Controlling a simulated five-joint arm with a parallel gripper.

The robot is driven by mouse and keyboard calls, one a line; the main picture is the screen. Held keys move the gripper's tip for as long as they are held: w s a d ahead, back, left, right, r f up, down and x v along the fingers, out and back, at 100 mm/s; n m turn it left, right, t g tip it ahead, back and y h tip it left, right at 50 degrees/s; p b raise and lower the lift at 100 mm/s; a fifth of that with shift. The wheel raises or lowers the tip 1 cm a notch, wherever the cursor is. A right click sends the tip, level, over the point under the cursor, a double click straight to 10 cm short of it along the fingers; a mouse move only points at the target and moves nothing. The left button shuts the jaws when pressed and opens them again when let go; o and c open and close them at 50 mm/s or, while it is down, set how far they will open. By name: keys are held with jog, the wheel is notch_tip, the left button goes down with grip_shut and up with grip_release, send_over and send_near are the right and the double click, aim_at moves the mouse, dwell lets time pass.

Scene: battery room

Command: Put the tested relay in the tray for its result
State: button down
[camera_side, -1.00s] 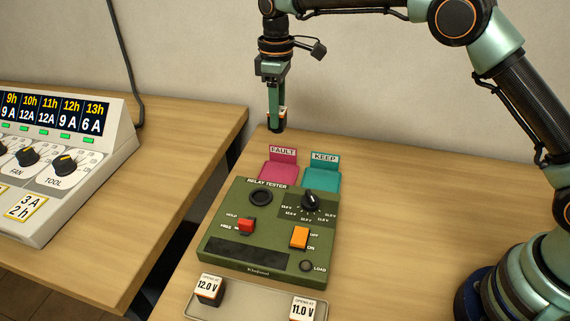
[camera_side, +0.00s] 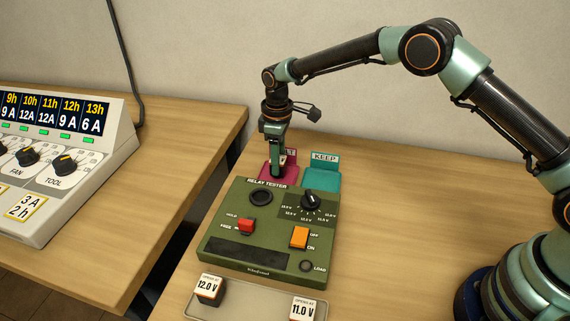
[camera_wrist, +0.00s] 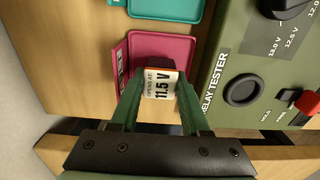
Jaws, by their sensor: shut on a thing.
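A relay (camera_wrist: 160,84) labelled "OPENS AT 11.5 V" is between the fingers of my gripper (camera_side: 276,172), which is shut on it. In the side view my gripper hides most of the relay. The gripper points down over the pink FAULT tray (camera_wrist: 187,46), behind the tester; I cannot tell whether the relay touches the tray floor. The teal KEEP tray (camera_side: 322,179) lies just right of the FAULT tray and looks empty. The green relay tester (camera_side: 230,228) has a red HOLD/FREE switch, an orange ON/OFF switch and an empty-looking round black socket (camera_side: 261,197).
A grey tray (camera_side: 248,308) in front of the tester holds a 12.0 V relay (camera_side: 209,288) and an 11.0 V relay (camera_side: 304,307). A panel with dials (camera_side: 65,165) stands on another table at left. The table right of the tester is clear.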

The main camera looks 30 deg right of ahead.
jog(key=shift+c, duration=1.9)
grip_release()
jog(key=shift+f, duration=0.1)
